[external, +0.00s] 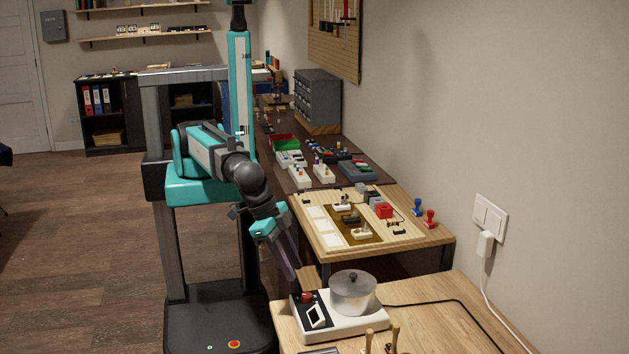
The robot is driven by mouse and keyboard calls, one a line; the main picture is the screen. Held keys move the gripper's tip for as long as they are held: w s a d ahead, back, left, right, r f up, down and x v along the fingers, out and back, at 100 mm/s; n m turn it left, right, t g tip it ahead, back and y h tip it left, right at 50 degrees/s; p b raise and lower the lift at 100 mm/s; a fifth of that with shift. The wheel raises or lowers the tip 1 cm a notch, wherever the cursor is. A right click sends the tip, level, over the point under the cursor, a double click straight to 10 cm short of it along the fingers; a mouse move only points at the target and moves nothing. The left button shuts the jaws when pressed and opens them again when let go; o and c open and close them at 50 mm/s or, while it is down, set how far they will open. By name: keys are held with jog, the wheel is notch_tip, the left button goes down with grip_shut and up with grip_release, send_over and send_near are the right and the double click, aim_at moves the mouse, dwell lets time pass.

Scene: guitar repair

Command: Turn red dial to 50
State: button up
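The red dial (306,297) sits on the black control panel at the left end of a white hot plate (345,324). A small tilted white-framed display (316,316) stands just in front of the dial; its reading is too small to make out. My gripper (289,268) points downward, behind and slightly left of the dial, apart from it. Its fingers look dark and purplish, and I cannot tell whether they are open or shut. I see nothing held in it.
A lidded metal pot (352,291) stands on the hot plate, close right of the dial. Wooden-handled items (382,340) stand at the front of the wooden table (440,318). Behind is a workbench (415,250) with small parts. A black cable runs along the table's right side.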

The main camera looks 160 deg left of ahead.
aim_at(307, 294)
jog(key=shift+p+x, duration=0.7)
jog(key=shift+x, duration=3.25)
grip_shut()
jog(key=shift+s+m, duration=0.1)
jog(key=shift+m, duration=0.2)
jog(key=m, duration=0.2)
jog(key=m+t+h+b, duration=0.1)
jog(key=m, duration=0.1)
jog(key=shift+s+a+m+t, duration=0.15)
jog(key=shift+m+t, duration=0.15)
jog(key=shift+a+m+t+h+b, duration=0.15)
jog(key=shift+m+h, duration=0.3)
jog(key=shift+m, duration=0.6)
jog(key=shift+a+m+t+h+b, duration=0.15)
jog(key=shift+m+h, duration=0.25)
jog(key=shift+m, duration=0.7)
jog(key=shift+m+t+h+b, duration=0.25)
jog(key=shift+m+h, duration=0.2)
jog(key=shift+m, duration=0.6)
